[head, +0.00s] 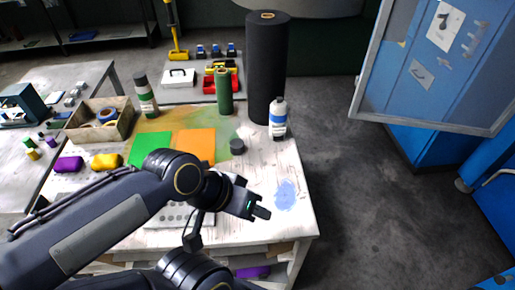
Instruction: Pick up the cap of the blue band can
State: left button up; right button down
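The blue band can (278,120) is a white spray can with a blue band. It stands upright near the table's far right corner, and its top looks pale. A dark round cap (237,146) lies on the table to its left, near the orange sheet. My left gripper (262,206) is over the front right part of the table, nearer to me than the cap and can. Its fingers look parted with nothing between them. My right gripper is not in view.
A tall black roll (267,70) stands behind the can, with a green cylinder (224,92) to its left. A can with a green band (146,97) stands by a wooden box (100,121). A blue patch (286,194) marks the table at right, where there is free room.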

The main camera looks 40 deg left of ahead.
aim_at(237, 145)
jog(key=i+l, duration=0.1)
jog(key=l, duration=0.2)
jog(key=i+l, duration=0.1)
jog(key=l, duration=0.15)
jog(key=i+l, duration=0.15)
jog(key=l, duration=0.15)
jog(key=i+l+u, duration=0.1)
jog(key=i, duration=0.3)
jog(key=i+l, duration=0.25)
jog(key=i+u, duration=0.55)
jog(key=u, duration=0.2)
jog(key=i+u, duration=0.55)
jog(key=u, duration=0.2)
jog(key=i+l+u, duration=0.1)
jog(key=u, duration=0.25)
jog(key=i+l+u, duration=0.15)
jog(key=u, duration=0.25)
jog(key=i+l+u, duration=0.25)
jog(key=u, duration=0.15)
jog(key=i+l+u, duration=0.45)
jog(key=l, duration=0.15)
jog(key=i+l+u, duration=0.2)
jog(key=k+l, duration=0.1)
